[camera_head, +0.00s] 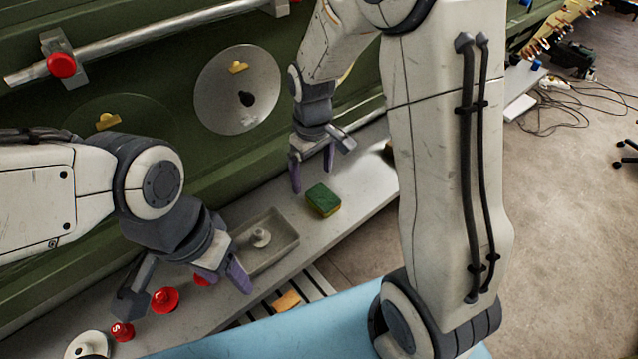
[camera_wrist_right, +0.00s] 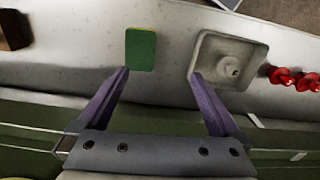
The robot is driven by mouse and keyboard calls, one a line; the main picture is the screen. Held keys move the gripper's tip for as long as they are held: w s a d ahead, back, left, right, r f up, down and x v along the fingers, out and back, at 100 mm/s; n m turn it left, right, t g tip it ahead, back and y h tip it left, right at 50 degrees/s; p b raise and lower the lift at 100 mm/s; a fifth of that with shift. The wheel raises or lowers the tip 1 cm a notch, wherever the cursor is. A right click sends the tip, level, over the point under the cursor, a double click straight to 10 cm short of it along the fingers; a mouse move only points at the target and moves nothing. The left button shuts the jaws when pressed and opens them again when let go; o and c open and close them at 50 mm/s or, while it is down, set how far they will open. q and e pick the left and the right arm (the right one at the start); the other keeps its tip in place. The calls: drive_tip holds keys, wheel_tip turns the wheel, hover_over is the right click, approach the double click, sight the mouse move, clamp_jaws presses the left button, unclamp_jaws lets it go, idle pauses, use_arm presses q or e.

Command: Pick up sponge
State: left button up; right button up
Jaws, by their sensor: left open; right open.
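A green sponge with a yellow layer (camera_head: 322,201) lies on the grey bench, to the right of a shallow tray. In the right wrist view the sponge (camera_wrist_right: 141,50) lies just beyond the tip of the left finger, not between the fingers. My right gripper (camera_head: 312,172) is open and empty, above the bench and close to the sponge. It also shows at the bottom of the right wrist view (camera_wrist_right: 160,75). My left gripper (camera_head: 188,290) is open and empty, low near the tray's left end and the red knobs.
The grey tray (camera_head: 284,240) holds a pale knobbed piece (camera_head: 260,237). Red knobs (camera_head: 165,299) stand left of it. The green fuselage wall with a round metal disc (camera_head: 238,90) rises behind the bench. A dark brown block (camera_wrist_right: 14,30) lies beyond the sponge's far side.

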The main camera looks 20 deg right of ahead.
drive_tip(key=w+d+f, duration=0.2)
drive_tip(key=d, duration=0.2)
drive_tip(key=p, duration=0.1)
hover_over(323, 197)
drive_tip(key=f, duration=0.4)
drive_tip(key=shift+d+f, duration=0.2)
drive_tip(key=shift+f, duration=0.15)
wheel_tip(323, 197, down, 5)
drive_tip(key=p, duration=0.3)
drive_tip(key=shift+a, duration=0.15)
drive_tip(key=shift+f, duration=0.35)
drive_tip(key=c, duration=1.2)
